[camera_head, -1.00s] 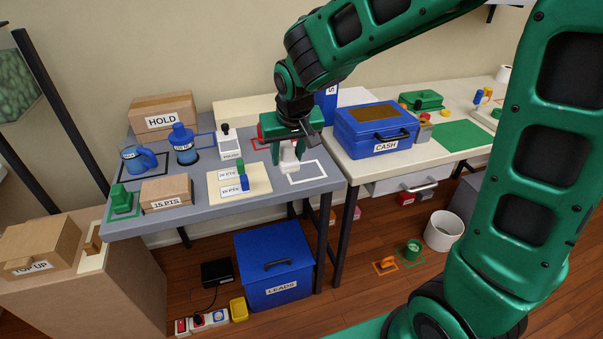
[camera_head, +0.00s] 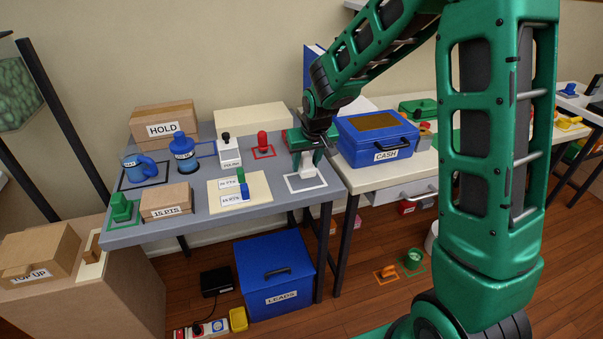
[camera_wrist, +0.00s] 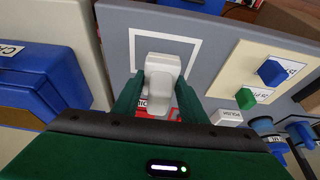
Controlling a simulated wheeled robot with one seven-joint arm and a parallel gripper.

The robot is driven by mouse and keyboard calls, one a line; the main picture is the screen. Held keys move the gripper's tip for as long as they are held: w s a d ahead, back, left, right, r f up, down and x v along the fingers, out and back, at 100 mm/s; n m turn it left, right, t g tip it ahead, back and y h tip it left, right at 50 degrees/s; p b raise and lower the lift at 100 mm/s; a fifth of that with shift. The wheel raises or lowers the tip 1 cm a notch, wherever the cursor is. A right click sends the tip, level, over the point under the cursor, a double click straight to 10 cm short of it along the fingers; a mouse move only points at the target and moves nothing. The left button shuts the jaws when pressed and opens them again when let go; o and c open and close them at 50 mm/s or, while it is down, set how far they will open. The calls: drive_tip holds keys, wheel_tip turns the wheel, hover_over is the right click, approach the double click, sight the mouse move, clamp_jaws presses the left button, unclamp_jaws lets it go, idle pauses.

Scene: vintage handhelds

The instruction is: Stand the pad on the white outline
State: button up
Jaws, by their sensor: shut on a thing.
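The white pad (camera_head: 306,165) is held between the fingers of my gripper (camera_head: 305,152) at the right end of the grey table. The white outline (camera_head: 306,190) is a square on the tabletop beneath it. In the head view the pad's lower end overlaps the outline's far part. The wrist view shows the pad (camera_wrist: 160,72) between the green fingers, its far end inside the outline (camera_wrist: 196,42) as seen from there. I cannot tell whether the pad touches the table. My fingers hide part of its sides.
A cream board (camera_head: 222,206) with a green and a blue piece lies left of the outline. A red piece (camera_head: 263,142) and a white bottle (camera_head: 230,152) stand behind. The blue cash box (camera_head: 376,140) is close on the right, on the adjoining table.

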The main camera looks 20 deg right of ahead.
sight(307, 167)
drive_tip(key=shift+f, duration=1.8)
drive_tip(key=o, duration=1.2)
